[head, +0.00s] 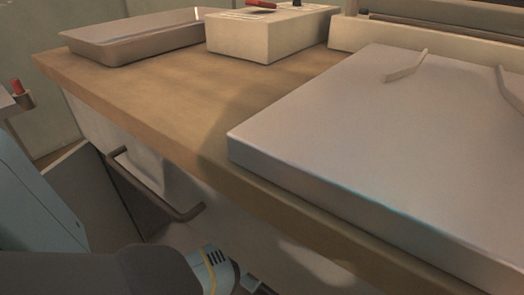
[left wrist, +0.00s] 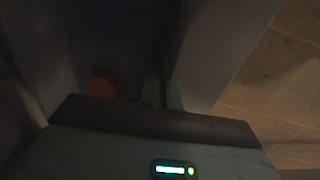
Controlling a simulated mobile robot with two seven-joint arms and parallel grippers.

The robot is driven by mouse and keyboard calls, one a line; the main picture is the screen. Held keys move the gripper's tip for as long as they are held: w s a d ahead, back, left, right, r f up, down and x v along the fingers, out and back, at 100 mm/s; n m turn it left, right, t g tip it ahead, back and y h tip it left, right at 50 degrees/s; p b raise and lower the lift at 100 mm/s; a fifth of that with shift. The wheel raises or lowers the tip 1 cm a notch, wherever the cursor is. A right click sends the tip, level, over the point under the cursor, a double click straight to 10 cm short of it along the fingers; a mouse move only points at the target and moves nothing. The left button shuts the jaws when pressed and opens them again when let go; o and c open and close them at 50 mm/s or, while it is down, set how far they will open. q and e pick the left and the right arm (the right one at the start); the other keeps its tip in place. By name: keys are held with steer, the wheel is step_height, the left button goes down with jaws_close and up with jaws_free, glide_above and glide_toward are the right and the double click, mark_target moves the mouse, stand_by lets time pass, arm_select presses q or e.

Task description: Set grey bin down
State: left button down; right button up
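A shallow grey metal bin (head: 135,37), like a tray with raised sides, stands flat on the wooden tabletop at the back left in the head view. No gripper touches it, and it looks empty. My left arm comes in low at the left, and its gripper (head: 250,284) is at the bottom edge, below the tabletop and far from the bin, mostly cut off. In the dark left wrist view, two greenish finger shapes (left wrist: 162,94) stand close together, with nothing clearly held; their opening is hard to judge. My right gripper is not in view.
A white box (head: 270,36) stands right of the bin. A large pale slab (head: 380,140) with thin handles covers the table's right side. The wooden tabletop (head: 165,90) between them is bare. A dark bent handle (head: 150,190) sticks out below the table edge.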

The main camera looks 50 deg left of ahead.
arm_select(q)
steer(key=shift+w+a+f+b, duration=0.15)
steer(key=shift+f+b, duration=0.2)
steer(key=shift+f, duration=0.4)
steer(key=shift+r, duration=0.1)
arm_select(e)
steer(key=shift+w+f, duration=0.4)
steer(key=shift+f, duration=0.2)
arm_select(q)
steer(key=shift+f, duration=0.2)
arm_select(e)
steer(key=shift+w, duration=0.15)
arm_select(q)
steer(key=c, duration=1.6)
jaws_free()
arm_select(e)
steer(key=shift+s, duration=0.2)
